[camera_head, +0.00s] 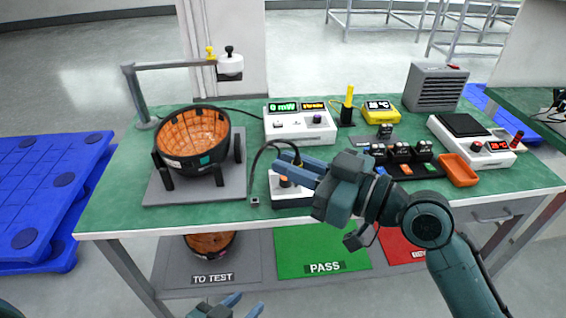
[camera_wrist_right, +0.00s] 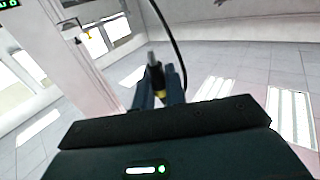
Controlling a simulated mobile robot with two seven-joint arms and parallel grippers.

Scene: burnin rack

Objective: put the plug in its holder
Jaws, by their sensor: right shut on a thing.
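A dark plug with a yellow band (camera_wrist_right: 157,82) is in my right gripper, with a black cable running up from it in the right wrist view. My right gripper (camera_head: 297,168) is shut on the plug, above the small white box with an orange button (camera_head: 290,198) in the head view. The cable (camera_head: 258,158) arcs from a small grey connector (camera_head: 255,201) on the bench up to the plug. I cannot tell for sure which thing is the plug's holder. My left gripper (camera_head: 247,303) is low in front of the bench, open and empty.
An orange-lined bowl fixture (camera_head: 196,138) stands on a grey plate at left. A white power meter (camera_head: 300,124), a black stand with a yellow stick (camera_head: 347,106) and a yellow display (camera_head: 381,110) stand behind. An orange tray (camera_head: 459,171) is at right. Bare green bench shows at front left.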

